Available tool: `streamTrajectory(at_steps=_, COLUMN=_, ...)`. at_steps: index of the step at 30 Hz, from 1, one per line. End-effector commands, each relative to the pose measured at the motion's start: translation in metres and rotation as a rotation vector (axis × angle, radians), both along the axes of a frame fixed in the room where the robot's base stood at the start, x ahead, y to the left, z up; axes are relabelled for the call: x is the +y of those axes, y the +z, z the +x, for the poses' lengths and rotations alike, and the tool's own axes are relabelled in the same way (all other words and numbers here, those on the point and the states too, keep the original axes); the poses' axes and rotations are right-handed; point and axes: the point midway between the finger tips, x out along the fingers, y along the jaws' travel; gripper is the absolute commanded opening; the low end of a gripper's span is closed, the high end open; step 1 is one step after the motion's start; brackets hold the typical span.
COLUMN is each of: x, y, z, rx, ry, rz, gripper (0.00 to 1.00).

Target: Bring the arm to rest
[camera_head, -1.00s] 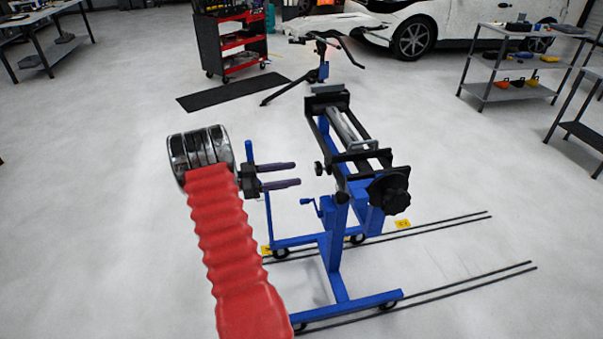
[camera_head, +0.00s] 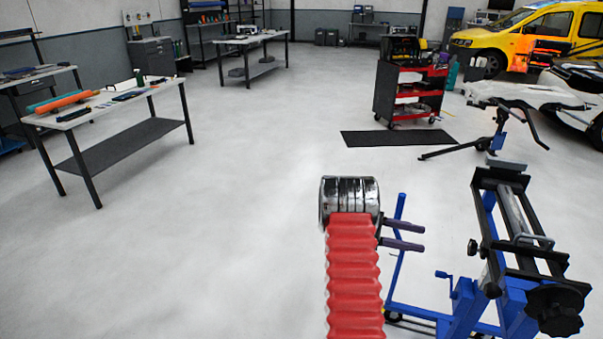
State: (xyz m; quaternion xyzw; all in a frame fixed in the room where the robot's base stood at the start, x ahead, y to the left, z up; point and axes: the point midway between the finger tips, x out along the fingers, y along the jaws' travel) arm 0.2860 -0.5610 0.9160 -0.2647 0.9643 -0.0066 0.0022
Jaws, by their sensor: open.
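My arm, in a red ribbed sleeve with a chrome wrist, reaches up from the bottom of the view, right of centre. My gripper (camera_head: 403,236) points right from the wrist, with two dark purple fingers held apart. It is open, with nothing between the fingers. The blue and black roller stand (camera_head: 520,250) is to the right of the fingers, with a gap showing in the picture between them and its black frame. A blue upright of the stand passes behind the gripper.
A work table (camera_head: 110,103) with rolls and tools stands at left, another table (camera_head: 253,41) behind it. A red tool cart (camera_head: 410,92) and a black mat (camera_head: 397,138) are beyond the arm. A yellow van (camera_head: 520,40) is at back right. The floor at centre left is clear.

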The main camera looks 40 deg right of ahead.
Motion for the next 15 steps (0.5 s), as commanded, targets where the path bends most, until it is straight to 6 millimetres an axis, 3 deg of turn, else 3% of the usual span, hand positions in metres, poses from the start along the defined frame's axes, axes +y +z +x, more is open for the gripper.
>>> streamTrajectory(at_steps=9, x=-0.0001, y=0.0001, z=0.0000, rx=0.013, ry=0.000, rz=0.021, gripper=0.55)
streamTrajectory(at_steps=15, x=-0.0023, y=-0.0079, z=0.0015, rx=0.075, ry=0.015, rz=0.187, gripper=0.55)
